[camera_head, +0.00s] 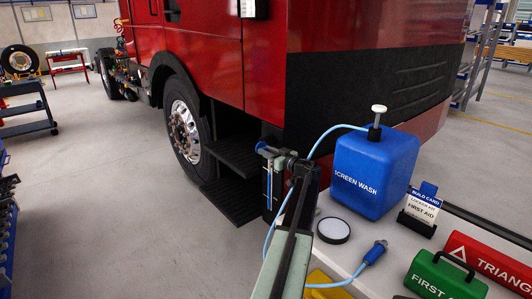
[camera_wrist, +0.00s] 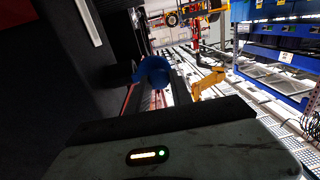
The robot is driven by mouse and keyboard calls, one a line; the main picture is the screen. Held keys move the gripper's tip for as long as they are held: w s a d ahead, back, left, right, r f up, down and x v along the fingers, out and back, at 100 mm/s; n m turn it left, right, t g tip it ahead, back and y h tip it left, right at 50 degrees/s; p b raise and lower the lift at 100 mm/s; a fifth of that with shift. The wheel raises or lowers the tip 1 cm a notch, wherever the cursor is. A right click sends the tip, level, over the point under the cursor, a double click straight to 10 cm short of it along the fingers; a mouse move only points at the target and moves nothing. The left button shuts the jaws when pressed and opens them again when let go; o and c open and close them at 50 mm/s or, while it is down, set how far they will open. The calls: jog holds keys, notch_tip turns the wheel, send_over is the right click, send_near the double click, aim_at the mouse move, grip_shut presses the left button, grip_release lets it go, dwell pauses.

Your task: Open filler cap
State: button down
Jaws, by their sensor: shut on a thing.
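My gripper (camera_head: 274,152) reaches out to the truck's dark lower front corner, beside the steps. It is shut on a small blue cap (camera_head: 261,146). In the wrist view the blue cap (camera_wrist: 153,71) sits at the tips of my fingers, close to a dark panel on the left. I cannot tell whether the cap is seated on a filler neck, and no opening shows. The red truck (camera_head: 350,30) fills the upper middle of the head view.
A worktop (camera_head: 355,258) at right holds a blue screen wash can (camera_head: 370,172), a blue nozzle (camera_head: 374,253) on a light-blue hose, a round white disc (camera_head: 333,230), a card stand (camera_head: 420,210), and green (camera_head: 445,278) and red (camera_head: 485,260) cases.

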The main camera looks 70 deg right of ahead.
jog(key=shift+d, duration=0.1)
jog(key=c, duration=1.2)
grip_release()
jog(key=shift+o, duration=0.2)
jog(key=v, duration=0.7)
jog(key=shift+s+a, duration=0.25)
jog(key=shift+s, duration=0.1)
